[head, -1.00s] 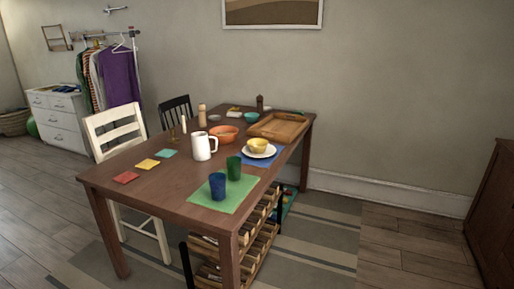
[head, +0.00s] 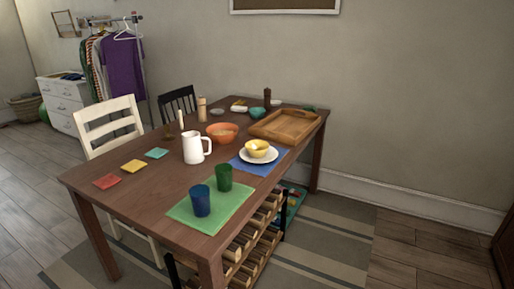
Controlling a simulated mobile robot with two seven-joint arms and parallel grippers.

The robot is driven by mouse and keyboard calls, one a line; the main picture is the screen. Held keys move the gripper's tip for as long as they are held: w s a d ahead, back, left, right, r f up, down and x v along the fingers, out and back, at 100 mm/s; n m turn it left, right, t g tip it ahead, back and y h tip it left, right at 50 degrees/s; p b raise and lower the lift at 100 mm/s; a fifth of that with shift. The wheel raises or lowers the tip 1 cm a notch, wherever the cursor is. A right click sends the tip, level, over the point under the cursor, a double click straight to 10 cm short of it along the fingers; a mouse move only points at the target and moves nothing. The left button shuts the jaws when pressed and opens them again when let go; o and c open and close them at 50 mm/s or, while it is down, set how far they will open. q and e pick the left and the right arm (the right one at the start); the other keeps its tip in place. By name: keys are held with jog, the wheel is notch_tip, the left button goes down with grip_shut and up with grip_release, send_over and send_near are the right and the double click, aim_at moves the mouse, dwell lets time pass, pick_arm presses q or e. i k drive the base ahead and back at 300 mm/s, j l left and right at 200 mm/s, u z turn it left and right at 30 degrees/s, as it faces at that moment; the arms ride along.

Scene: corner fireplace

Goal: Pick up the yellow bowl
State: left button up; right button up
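The yellow bowl (head: 257,148) sits upright on a white plate (head: 272,156). The plate lies on a blue placemat (head: 247,168) near the right edge of the wooden dining table (head: 152,193). Nothing hides the bowl from the head view. Neither of my grippers shows in the head view.
A white pitcher (head: 192,148), orange bowl (head: 222,133) and wooden tray (head: 285,126) stand around the plate. Blue (head: 200,201) and green (head: 224,178) cups stand on a green placemat (head: 182,213) nearer me. A rack (head: 250,250) is under the table. The floor right of the rug looks clear.

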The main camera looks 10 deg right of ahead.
aim_at(256, 149)
jog(key=i+l+u, duration=0.1)
jog(key=i+l, duration=0.35)
jog(key=l, duration=0.25)
jog(key=i+l+u, duration=0.15)
jog(key=i+l, duration=0.3)
jog(key=l, duration=0.25)
jog(key=i+l+u, duration=0.15)
jog(key=i+l, duration=0.25)
jog(key=l, duration=0.35)
jog(key=i+l+u, duration=0.15)
jog(key=l, duration=0.25)
jog(key=i+l, duration=0.25)
jog(key=l, duration=0.2)
jog(key=j+u, duration=0.05)
